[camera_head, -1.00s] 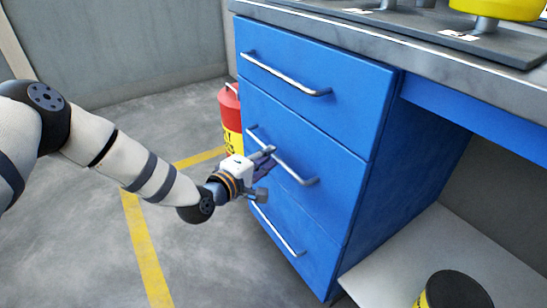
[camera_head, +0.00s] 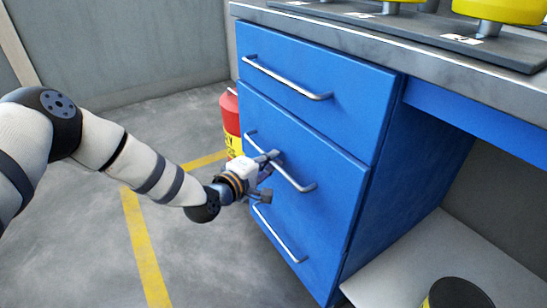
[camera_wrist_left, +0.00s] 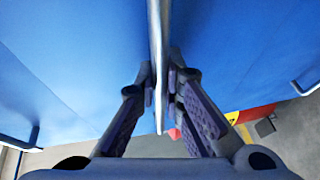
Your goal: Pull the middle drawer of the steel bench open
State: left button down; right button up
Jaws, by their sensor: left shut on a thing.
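The steel bench has a blue cabinet with a top, middle and bottom drawer, each with a metal bar handle. The middle drawer (camera_head: 325,172) looks close to flush; I cannot tell whether it stands out slightly. My left gripper (camera_head: 269,174) is shut on the middle drawer's handle (camera_head: 296,179), near the middle of the bar, and hides part of it. In the left wrist view, the handle bar (camera_wrist_left: 158,60) runs between the two fingers of my left gripper (camera_wrist_left: 161,85), with the blue drawer front behind. My right gripper is out of view.
The top drawer (camera_head: 345,120) and bottom drawer (camera_head: 315,247) look shut. A red and yellow container (camera_head: 231,120) stands on the floor behind the cabinet's left side. The grey floor (camera_head: 225,265) in front is clear. A yellow and black object (camera_head: 458,294) is at lower right.

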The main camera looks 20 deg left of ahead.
pick_arm(q)
jog(key=s+a+p, duration=0.4)
jog(key=s+a, duration=0.6)
jog(key=s, duration=0.3)
jog(key=s+a+p, duration=0.4)
jog(key=s+a, duration=0.6)
jog(key=s, duration=0.2)
jog(key=shift+s+p, duration=0.4)
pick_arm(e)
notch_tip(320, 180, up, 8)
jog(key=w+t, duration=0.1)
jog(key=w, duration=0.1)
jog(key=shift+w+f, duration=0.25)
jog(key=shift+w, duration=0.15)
pick_arm(q)
jog(key=c, duration=2)
grip_release()
jog(key=shift+o, duration=0.2)
jog(key=shift+a, duration=0.1)
jog(key=v, duration=1.2)
